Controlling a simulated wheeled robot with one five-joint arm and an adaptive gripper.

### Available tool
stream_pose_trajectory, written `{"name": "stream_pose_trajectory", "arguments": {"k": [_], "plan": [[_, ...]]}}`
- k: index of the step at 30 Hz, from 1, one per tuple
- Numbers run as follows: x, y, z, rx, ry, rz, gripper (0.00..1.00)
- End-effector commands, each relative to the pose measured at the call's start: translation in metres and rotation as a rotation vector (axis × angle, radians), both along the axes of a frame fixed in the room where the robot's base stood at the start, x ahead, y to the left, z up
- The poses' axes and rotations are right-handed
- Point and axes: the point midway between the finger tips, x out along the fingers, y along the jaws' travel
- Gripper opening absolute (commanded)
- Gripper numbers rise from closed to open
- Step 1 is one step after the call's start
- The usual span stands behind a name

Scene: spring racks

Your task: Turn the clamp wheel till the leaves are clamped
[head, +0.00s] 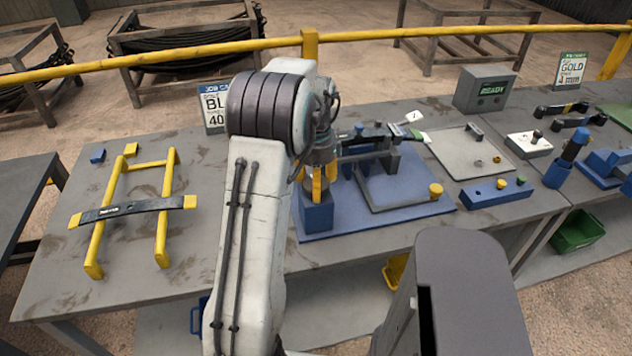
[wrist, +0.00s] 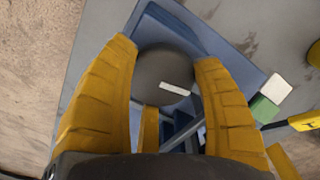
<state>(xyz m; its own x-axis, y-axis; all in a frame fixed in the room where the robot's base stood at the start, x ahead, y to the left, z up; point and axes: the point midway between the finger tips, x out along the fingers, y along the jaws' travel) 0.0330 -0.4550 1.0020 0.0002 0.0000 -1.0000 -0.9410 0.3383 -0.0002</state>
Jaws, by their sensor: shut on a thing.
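The clamp wheel (wrist: 160,65) is a dark grey round knob with a white mark on its top.
A yellow stand (head: 167,215) at the left bears another dark leaf with yellow ends. A grey tray (head: 462,158), a blue block with coloured knobs (head: 497,193) and a READY box (head: 485,90) stand at the right. A yellow rail (head: 365,35) runs behind the bench.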

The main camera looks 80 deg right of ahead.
Motion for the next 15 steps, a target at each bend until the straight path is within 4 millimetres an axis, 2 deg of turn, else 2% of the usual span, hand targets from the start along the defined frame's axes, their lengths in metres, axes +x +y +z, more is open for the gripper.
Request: {"name": "stream_pose_trajectory", "arguments": {"k": [6,15], "plan": [[0.0004,0.0009,-0.0008,0.004,0.000,-0.103,0.29],[0.0004,0.0009,-0.0009,0.004,0.000,-0.162,0.29]]}}
